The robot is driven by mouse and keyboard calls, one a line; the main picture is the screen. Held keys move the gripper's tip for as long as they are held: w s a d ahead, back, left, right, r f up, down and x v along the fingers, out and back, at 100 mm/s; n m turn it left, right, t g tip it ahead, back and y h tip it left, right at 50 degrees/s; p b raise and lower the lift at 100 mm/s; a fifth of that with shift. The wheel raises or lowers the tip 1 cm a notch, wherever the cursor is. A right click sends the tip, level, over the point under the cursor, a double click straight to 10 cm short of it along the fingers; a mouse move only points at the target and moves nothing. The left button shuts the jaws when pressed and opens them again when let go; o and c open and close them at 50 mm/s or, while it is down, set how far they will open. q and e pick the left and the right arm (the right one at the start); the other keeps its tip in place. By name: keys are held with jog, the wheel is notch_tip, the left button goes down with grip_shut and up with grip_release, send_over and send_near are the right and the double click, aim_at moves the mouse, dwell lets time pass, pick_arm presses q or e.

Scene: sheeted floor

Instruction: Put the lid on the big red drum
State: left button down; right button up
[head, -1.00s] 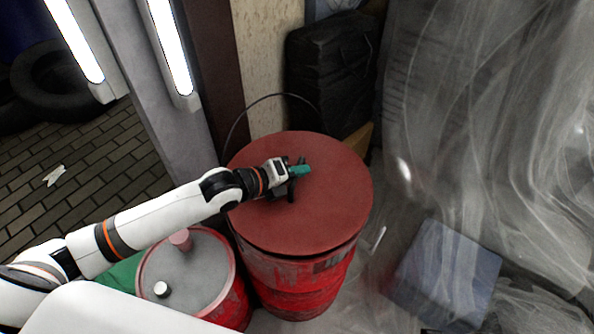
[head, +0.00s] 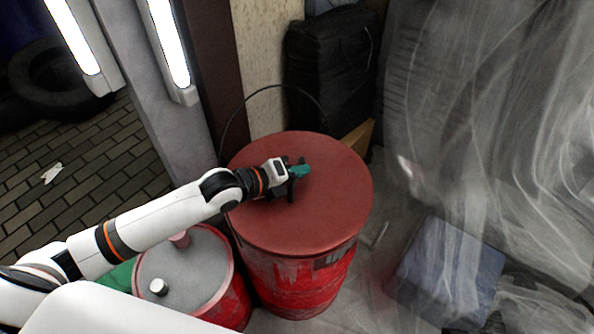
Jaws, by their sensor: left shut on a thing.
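The big red drum (head: 292,283) stands upright on the sheeted floor, in the middle of the head view. The round dull red lid (head: 325,208) lies level across its top and covers the opening; its near edge appears to follow the drum's rim. My left gripper (head: 296,175) reaches in from the left over the lid's middle. It is shut on the lid's green handle (head: 301,171). Whether the lid is fully seated on the far side is hidden. My right gripper is not in view.
A smaller red drum (head: 240,303) with a grey top stands just left of the big drum, under my left arm. A black bag (head: 330,75) is behind. A blue box (head: 447,273) under clear plastic sheeting lies to the right. A tire (head: 62,80) lies far left.

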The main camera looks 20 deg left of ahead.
pick_arm(q)
jog(key=shift+f+b, duration=0.55)
jog(key=shift+f, duration=0.25)
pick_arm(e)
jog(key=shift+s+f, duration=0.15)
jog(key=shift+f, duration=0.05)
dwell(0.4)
pick_arm(q)
jog(key=c, duration=1.4)
grip_release()
jog(key=shift+c, duration=0.2)
jog(key=shift+o, duration=0.4)
jog(key=shift+f, duration=0.1)
